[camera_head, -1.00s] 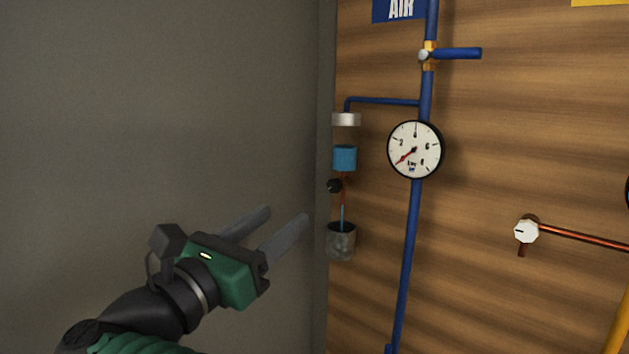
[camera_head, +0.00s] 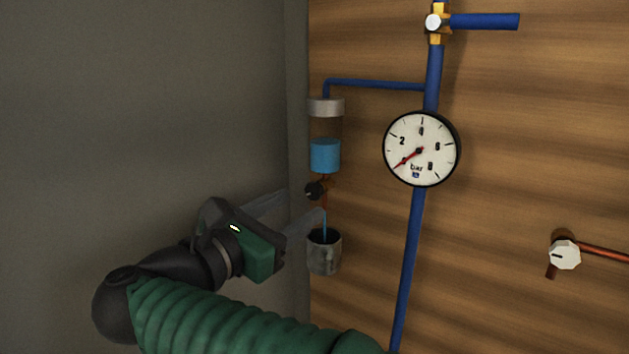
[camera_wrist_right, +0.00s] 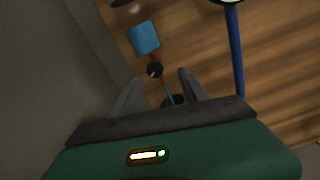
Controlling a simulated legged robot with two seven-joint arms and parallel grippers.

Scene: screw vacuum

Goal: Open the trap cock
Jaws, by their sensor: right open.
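The trap cock, a small black knob (camera_head: 315,190), sits on a thin copper pipe below a clear trap with blue liquid (camera_head: 325,156). My right gripper (camera_head: 303,205) is open and empty, its two fingers pointing at the trap pipe from the left, close to the knob. In the right wrist view the knob (camera_wrist_right: 154,69) shows just beyond and between the spread fingertips (camera_wrist_right: 161,79). I cannot tell whether they touch it. A thin blue stream runs below the knob into a grey metal cup (camera_head: 323,255). My left gripper is not in view.
A pressure gauge (camera_head: 421,149) and a blue vertical pipe (camera_head: 408,265) stand right of the trap. A grey wall (camera_head: 140,110) is close on the left. A white-knobbed valve (camera_head: 564,255) is at the right on the wooden board (camera_head: 510,170).

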